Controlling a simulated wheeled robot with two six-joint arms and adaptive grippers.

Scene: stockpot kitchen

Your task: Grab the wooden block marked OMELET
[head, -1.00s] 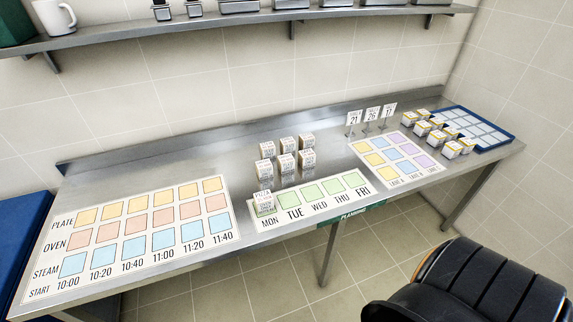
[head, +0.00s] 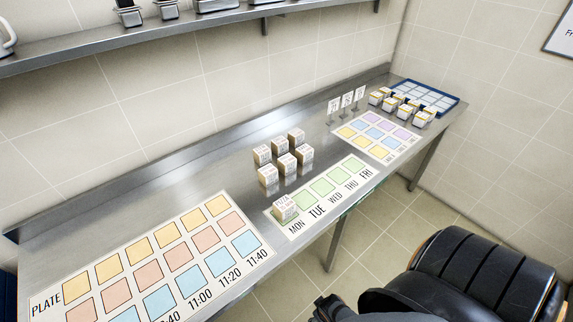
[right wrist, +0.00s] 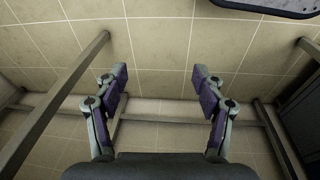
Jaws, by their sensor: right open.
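Several pale wooden blocks (head: 286,164) stand in two rows on the steel table, behind the weekday strip. Their printed labels are too small to read, so I cannot tell which one is marked OMELET. One more block (head: 284,209) stands apart on the MON square; its label seems to read PIZZA. My right gripper shows in the right wrist view (right wrist: 160,88), with its fingers spread apart and nothing between them. It points at floor and table legs, away from the blocks. My left gripper is out of view.
A shelf (head: 180,28) hangs above. Bare steel surrounds the blocks.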

